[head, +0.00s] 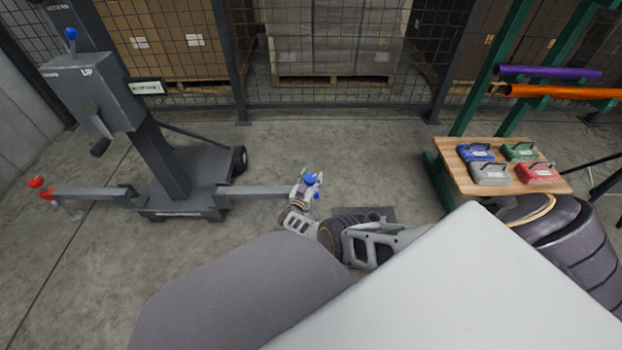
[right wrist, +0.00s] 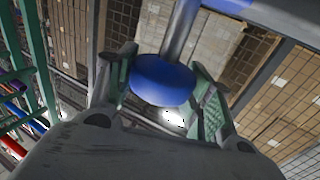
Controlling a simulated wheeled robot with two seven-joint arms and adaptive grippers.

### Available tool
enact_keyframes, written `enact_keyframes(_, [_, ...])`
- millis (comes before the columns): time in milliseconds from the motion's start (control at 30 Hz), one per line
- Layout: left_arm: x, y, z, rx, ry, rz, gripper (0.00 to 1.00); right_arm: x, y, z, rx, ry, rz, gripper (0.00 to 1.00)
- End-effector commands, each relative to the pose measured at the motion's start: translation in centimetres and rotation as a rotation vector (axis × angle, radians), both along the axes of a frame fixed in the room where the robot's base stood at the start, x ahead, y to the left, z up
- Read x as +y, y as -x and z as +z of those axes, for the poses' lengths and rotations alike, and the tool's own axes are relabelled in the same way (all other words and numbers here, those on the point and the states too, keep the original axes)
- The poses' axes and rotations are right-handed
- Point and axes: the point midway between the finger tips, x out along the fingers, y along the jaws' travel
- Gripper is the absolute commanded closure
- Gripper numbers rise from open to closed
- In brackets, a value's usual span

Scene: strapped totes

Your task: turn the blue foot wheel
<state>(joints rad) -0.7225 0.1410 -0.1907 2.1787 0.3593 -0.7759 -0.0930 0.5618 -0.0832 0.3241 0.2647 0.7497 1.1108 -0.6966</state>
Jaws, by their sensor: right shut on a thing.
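The blue foot wheel (head: 311,179) sits at the right end of the grey outrigger arm of the lift stand (head: 190,190). My right gripper (head: 308,186) is at this wheel in the head view. In the right wrist view the blue wheel (right wrist: 162,80) lies between the two fingers (right wrist: 165,90), with a metal rod rising from it. The gripper is shut on the wheel. A red foot wheel (head: 37,182) shows at the far left outrigger end. My left gripper is not in view.
A wooden table (head: 455,175) at the right holds blue, green, grey and red cases. A green rack with a purple roll (head: 550,73) and an orange roll (head: 560,92) stands behind it. A mesh fence with boxed pallets closes the back.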

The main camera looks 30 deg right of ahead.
Motion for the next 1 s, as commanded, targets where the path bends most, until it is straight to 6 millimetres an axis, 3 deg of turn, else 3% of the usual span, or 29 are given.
enact_keyframes(300, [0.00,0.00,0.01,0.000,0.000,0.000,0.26,-0.03,-0.05,0.08,-0.001,0.000,0.000,0.73])
enact_keyframes(333, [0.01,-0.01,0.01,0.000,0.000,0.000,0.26,-0.03,-0.05,0.08,-0.001,0.000,0.000,0.45])
enact_keyframes(500, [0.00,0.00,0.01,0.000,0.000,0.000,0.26,-0.03,-0.04,0.06,-0.001,0.000,0.000,0.26])
enact_keyframes(1000, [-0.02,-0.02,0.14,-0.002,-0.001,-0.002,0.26,-0.03,0.02,-0.01,0.000,0.000,0.004,0.26])
